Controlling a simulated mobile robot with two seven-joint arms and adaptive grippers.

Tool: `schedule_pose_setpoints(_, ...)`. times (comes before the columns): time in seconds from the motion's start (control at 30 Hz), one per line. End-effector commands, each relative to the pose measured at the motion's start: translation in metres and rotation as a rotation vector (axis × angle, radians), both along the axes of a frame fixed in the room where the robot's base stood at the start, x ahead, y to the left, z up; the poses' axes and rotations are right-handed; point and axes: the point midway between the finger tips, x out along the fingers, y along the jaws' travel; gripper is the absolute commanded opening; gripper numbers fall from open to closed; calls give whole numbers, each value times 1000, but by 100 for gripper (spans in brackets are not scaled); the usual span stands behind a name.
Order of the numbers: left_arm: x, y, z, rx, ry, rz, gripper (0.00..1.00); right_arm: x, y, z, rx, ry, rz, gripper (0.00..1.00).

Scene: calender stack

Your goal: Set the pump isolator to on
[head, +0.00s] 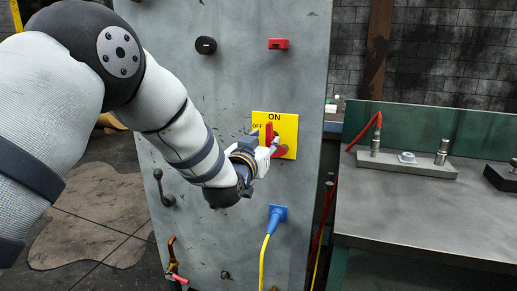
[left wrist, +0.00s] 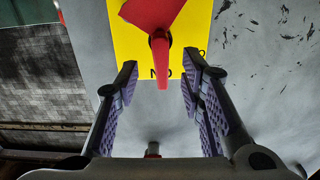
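The pump isolator is a red rotary handle (head: 269,132) on a yellow plate (head: 289,121) marked ON at the top and OFF at the left, fixed to a grey upright panel. The handle stands upright, pointing at ON. In the left wrist view, which is upside down, the handle (left wrist: 161,62) points down to the ON lettering. My left gripper (head: 272,146) is at the plate and partly hides the handle's lower part. In the wrist view its two fingers (left wrist: 160,78) are apart, one on each side of the handle, with gaps showing. My right gripper is not in view.
A black knob (head: 206,45) and a red block (head: 278,44) sit higher on the panel (head: 240,90). A blue plug (head: 277,216) with a yellow cable is below the plate. A metal workbench (head: 430,213) stands to the right.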

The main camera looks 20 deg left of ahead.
Motion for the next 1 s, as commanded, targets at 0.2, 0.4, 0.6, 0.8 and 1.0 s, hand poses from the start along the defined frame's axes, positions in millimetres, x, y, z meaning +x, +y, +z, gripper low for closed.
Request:
schedule_pose_setpoints(0.2, -57, 2, 0, 0, 2, -1, 36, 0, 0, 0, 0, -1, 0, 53)
schedule_pose_setpoints(0.4, -81, 3, 0, 0, 1, -1, 36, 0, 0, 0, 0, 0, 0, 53)
schedule_pose_setpoints(0.6, -83, 3, 0, 0, 0, 0, 36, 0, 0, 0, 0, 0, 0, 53)
schedule_pose_setpoints(0.8, -83, 3, 0, 0, 2, 0, 36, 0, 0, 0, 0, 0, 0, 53)
schedule_pose_setpoints(1.0, -108, 8, -94, -1, 239, -2, 36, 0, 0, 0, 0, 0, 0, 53)
